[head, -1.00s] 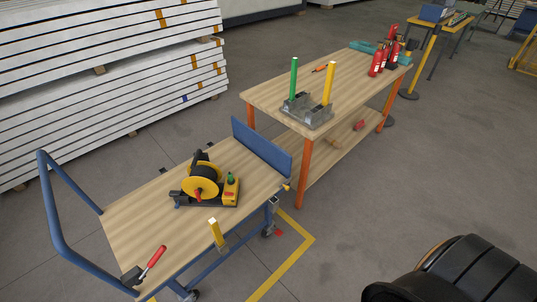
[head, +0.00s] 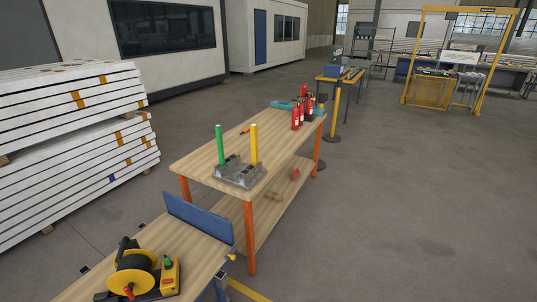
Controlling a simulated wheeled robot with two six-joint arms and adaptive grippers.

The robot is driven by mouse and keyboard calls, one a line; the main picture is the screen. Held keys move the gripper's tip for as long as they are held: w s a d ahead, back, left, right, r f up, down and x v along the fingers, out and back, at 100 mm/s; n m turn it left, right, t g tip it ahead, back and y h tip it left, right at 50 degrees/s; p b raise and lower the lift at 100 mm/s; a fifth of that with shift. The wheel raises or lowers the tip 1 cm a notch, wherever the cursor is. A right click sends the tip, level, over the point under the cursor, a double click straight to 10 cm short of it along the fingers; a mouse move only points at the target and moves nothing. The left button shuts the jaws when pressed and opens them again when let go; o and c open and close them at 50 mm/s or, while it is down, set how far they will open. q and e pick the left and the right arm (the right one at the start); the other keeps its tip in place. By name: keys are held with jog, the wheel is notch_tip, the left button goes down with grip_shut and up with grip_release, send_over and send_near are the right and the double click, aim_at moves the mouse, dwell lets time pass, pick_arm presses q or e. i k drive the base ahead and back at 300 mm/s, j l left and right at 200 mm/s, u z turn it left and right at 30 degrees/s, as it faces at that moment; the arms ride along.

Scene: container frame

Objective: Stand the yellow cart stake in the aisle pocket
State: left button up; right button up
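A yellow stake (head: 254,144) stands upright in a grey metal block (head: 239,176) on the near end of the wooden workbench (head: 205,160). A green stake (head: 220,145) stands upright in the same block, to its left. The cart (head: 195,238), with a wooden deck and a blue end board (head: 198,220), is at the lower left, cut off by the frame's bottom edge. I cannot see an aisle pocket on the visible part of the cart. Neither of my grippers is in view.
A yellow and black reel unit (head: 135,272) sits on the cart deck. Several red fire extinguishers (head: 296,117) stand at the bench's far end. Stacked white panels (head: 70,150) are at the left. The grey floor (head: 400,210) to the right is open.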

aim_at(200, 256)
jog(key=i+l, duration=0.3)
jog(key=i+l+z, duration=0.1)
jog(key=i+l, duration=0.15)
jog(key=i, duration=0.25)
jog(key=i+l+z, duration=0.1)
jog(key=i+l, duration=0.15)
jog(key=i, duration=0.15)
jog(key=i+l, duration=0.25)
jog(key=i, duration=0.2)
jog(key=i+l+z, duration=0.1)
jog(key=i, duration=0.3)
jog(key=l, duration=0.1)
